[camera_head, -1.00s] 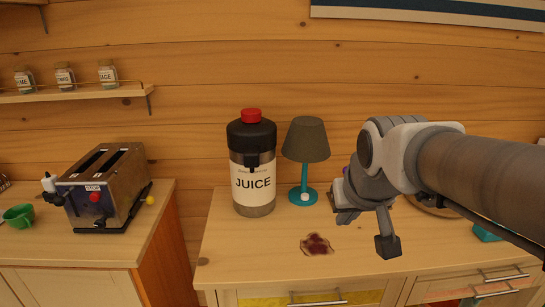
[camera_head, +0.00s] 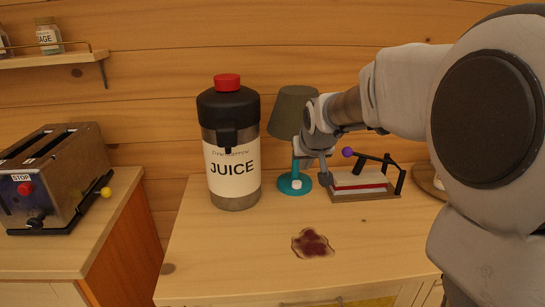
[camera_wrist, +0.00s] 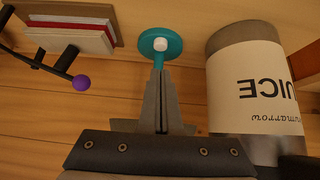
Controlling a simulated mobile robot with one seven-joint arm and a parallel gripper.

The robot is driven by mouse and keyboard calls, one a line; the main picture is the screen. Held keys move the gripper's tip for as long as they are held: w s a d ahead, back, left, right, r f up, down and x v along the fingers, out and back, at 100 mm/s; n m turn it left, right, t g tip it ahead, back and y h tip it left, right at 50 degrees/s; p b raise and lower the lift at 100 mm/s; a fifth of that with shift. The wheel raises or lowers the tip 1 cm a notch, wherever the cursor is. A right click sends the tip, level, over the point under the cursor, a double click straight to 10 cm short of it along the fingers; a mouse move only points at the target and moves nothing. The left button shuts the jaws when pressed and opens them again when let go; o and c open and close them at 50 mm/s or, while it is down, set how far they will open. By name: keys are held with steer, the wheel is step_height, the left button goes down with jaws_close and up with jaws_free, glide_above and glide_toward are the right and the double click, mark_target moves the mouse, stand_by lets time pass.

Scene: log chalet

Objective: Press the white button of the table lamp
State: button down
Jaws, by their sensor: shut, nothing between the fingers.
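The table lamp (camera_head: 290,112) stands on the counter right of the juice dispenser, with a grey shade and a teal stem and base. Its white button (camera_head: 296,184) sits on the front of the round base. In the wrist view the teal base (camera_wrist: 174,52) and the white button (camera_wrist: 161,43) show just beyond my fingertips. My gripper (camera_head: 326,180) is at the lamp's right side, partly covering the shade. In the wrist view my gripper (camera_wrist: 158,75) is shut and empty, its fingers pointing toward the button. A small gap shows between fingertips and button.
The juice dispenser (camera_head: 231,170) stands close to the lamp's left. A wooden stand with a red-and-white block (camera_head: 358,184) and a purple-knobbed lever (camera_head: 347,152) is close on the right. A dark red stain (camera_head: 312,243) lies on the counter in front. A toaster (camera_head: 55,172) stands far left.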

mark_target(297, 184)
steer(key=shift+w+f, duration=0.25)
steer(key=shift+w, duration=0.25)
steer(key=shift+w+f, duration=0.25)
steer(key=shift+w, duration=0.25)
steer(key=shift+f, duration=0.1)
steer(key=b+x, duration=0.2)
steer(key=x, duration=0.8)
steer(key=shift+b, duration=0.3)
